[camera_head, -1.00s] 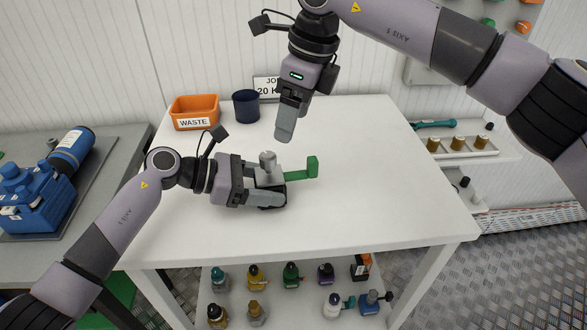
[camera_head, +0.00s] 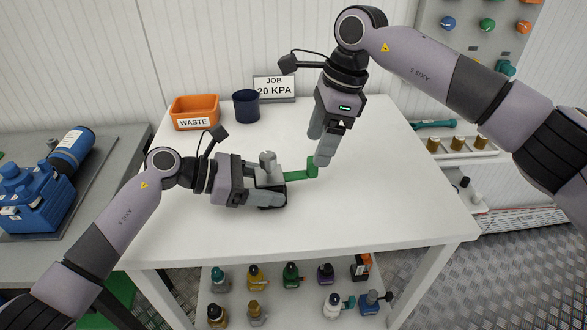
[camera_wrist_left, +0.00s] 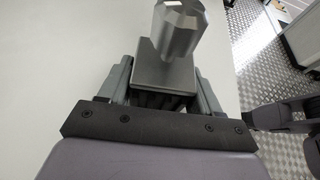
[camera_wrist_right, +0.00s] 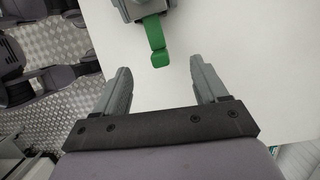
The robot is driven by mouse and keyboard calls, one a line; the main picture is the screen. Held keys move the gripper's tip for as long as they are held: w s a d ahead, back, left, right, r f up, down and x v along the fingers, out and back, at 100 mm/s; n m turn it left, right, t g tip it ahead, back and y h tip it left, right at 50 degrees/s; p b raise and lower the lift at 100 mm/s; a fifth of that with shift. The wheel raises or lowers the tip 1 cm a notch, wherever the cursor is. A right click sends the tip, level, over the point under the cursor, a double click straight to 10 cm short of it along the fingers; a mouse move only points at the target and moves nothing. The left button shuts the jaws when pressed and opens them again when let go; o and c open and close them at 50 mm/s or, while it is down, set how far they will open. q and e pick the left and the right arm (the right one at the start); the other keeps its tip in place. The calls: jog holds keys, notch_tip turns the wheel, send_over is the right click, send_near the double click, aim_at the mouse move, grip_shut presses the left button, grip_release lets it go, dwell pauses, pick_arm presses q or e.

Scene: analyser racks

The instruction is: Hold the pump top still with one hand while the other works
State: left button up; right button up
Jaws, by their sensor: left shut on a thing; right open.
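The pump top (camera_head: 268,172) is a grey block with a metal knob, on the white table. A green lever (camera_head: 299,174) sticks out from it to the right and ends in an upright tab. My left gripper (camera_head: 272,192) is shut on the pump top from the left. In the left wrist view the grey block and faceted knob (camera_wrist_left: 178,35) sit between its fingers. My right gripper (camera_head: 320,148) is open and empty, close to the lever's tab. In the right wrist view the green lever (camera_wrist_right: 155,42) lies just beyond and between its fingertips. I cannot tell whether it touches.
An orange WASTE bin (camera_head: 195,113), a dark blue cup (camera_head: 246,106) and a JOB 20 KPA sign (camera_head: 275,88) stand at the table's back. Several small pumps or bottles stand on the lower shelf (camera_head: 290,300). The table (camera_head: 390,210) is clear at front and right.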

jog(key=shift+x, duration=2.4)
jog(key=c, duration=1.1)
